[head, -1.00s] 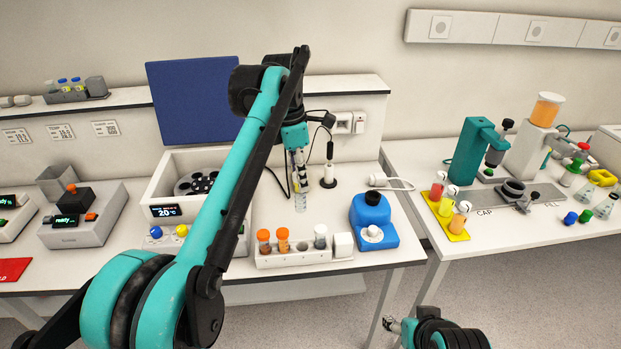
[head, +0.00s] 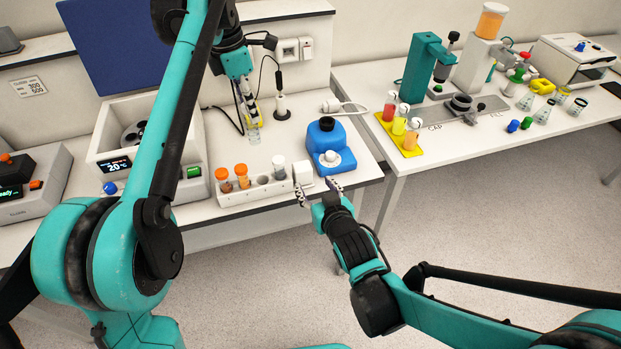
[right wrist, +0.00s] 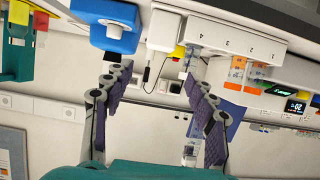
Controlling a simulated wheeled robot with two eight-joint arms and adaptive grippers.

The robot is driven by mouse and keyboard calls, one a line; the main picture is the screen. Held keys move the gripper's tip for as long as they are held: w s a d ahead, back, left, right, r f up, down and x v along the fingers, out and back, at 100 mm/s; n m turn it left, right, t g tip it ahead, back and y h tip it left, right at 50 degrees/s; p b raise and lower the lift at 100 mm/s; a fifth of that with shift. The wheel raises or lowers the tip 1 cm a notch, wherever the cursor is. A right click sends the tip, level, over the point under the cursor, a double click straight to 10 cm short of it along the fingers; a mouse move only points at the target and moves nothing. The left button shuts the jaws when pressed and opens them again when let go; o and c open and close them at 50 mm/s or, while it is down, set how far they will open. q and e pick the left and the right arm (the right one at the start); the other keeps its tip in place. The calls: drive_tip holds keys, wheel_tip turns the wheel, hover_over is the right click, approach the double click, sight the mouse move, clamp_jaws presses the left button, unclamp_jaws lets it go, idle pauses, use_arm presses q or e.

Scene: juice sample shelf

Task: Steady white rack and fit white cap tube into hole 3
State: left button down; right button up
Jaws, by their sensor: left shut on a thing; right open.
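The white rack (head: 240,198) stands near the front edge of the left bench. Two orange-capped tubes (head: 221,176) fill its left holes. A grey-white-topped tube (head: 278,166) stands in its right hole, and hole 3 (head: 263,181) looks empty. A white block (head: 303,174) is at the rack's right end. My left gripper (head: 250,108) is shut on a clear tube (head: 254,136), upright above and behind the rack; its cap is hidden. My right gripper (head: 320,194) is open in front of the white block. Its spread fingers (right wrist: 158,100) also show in the right wrist view, with the numbered rack (right wrist: 235,43).
A blue device (head: 330,150) with a white knob stands right of the rack. A dark probe in a stand (head: 281,106) is behind it. A yellow tube holder (head: 410,148) is on the right bench. The floor gap between the benches is free.

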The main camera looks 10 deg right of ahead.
sight(302, 167)
drive_tip(key=x, duration=1.1)
drive_tip(key=shift+w+f, duration=0.15)
drive_tip(key=shift+w, duration=0.05)
drive_tip(key=c, duration=1.2)
use_arm(q)
wheel_tip(302, 167, down, 14)
drive_tip(key=shift+r, duration=0.2)
